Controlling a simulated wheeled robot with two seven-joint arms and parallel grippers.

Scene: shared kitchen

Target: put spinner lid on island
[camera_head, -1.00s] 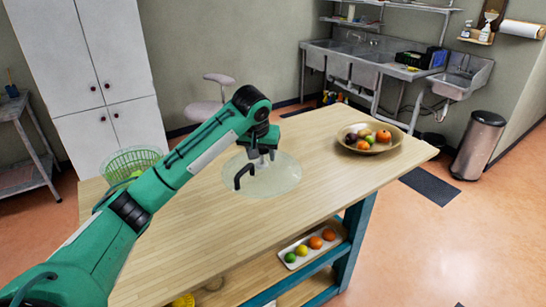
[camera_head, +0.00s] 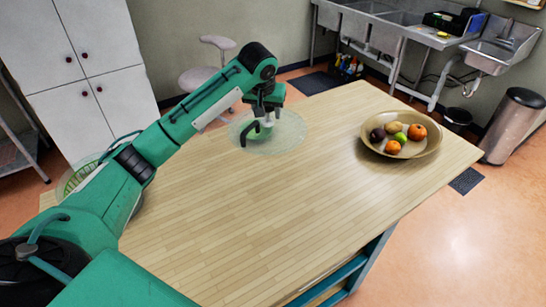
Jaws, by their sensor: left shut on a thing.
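The spinner lid (camera_head: 290,130) is a clear, pale green disc with a dark crank handle on top. It is over the far part of the wooden-topped island (camera_head: 250,220); I cannot tell whether it touches the top or hangs just above it. My left gripper (camera_head: 264,116) is shut on the lid from above, near its middle, and hides part of it. The green spinner basket (camera_head: 80,178) stands at the island's left end, mostly hidden behind my left arm. My right gripper is not in view.
A bowl of fruit (camera_head: 425,148) stands at the island's right end. The middle and near part of the top are clear. A stool (camera_head: 198,80) is behind the island, a white cabinet (camera_head: 85,50) at back left, steel sinks (camera_head: 385,36) at back right, and a bin (camera_head: 512,126) at right.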

